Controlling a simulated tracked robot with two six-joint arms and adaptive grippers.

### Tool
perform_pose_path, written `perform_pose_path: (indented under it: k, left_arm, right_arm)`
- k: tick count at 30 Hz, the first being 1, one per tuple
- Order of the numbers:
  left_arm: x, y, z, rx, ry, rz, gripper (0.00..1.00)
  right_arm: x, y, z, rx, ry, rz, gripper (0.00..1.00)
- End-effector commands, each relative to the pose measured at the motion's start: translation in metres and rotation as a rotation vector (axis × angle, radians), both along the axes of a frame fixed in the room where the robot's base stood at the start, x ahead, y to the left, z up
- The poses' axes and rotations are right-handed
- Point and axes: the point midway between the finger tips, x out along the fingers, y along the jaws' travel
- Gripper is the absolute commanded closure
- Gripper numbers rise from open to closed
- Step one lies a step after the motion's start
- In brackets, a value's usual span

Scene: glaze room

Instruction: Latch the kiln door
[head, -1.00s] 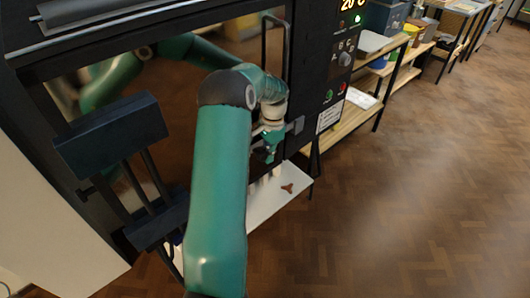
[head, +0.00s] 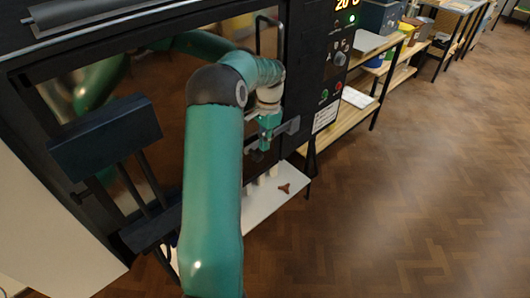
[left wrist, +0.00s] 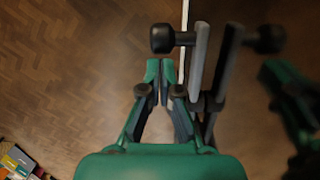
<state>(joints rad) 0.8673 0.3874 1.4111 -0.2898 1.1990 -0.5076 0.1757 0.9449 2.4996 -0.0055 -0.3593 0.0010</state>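The kiln door (head: 165,110) is a dark, mirror-like panel in a black frame and looks closed. A grey latch bracket (head: 291,126) sits at its right edge. My left gripper (head: 265,146) is beside it, pointing down in front of the door. In the left wrist view its fingers (left wrist: 159,72) are close together and hold nothing visible. A black latch knob (left wrist: 161,38) on a grey bar (left wrist: 200,52) lies just beyond the fingertips, apart from them in that picture. The door mirrors the knob and my gripper. My right gripper is not in view.
A control panel (head: 338,60) with lit display and buttons is right of the door. A black vertical handle (head: 258,35) stands above my gripper. A white shelf (head: 265,205) is below. Wooden shelving (head: 350,120) lies to the right; the floor in front is clear.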

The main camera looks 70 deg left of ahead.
Motion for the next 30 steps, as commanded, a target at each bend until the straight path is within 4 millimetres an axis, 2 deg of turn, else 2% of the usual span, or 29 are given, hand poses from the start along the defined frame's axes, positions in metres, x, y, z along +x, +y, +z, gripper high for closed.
perform_pose_path:
  k: [3, 10, 26, 30]
  left_arm:
    - [0.0, 0.0, 0.022, 0.002, -0.003, 0.001, 1.0]
    - [0.001, 0.0, 0.042, -0.002, -0.001, 0.0, 1.0]
    - [0.001, -0.001, 0.043, -0.004, -0.002, 0.0, 1.0]
    - [0.007, -0.006, 0.038, -0.009, -0.009, 0.011, 1.0]
  right_arm:
    - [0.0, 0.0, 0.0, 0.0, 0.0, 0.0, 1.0]
    - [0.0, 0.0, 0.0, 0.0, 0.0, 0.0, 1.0]
    - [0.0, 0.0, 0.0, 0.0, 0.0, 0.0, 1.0]
    - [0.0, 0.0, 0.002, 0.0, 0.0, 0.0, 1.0]
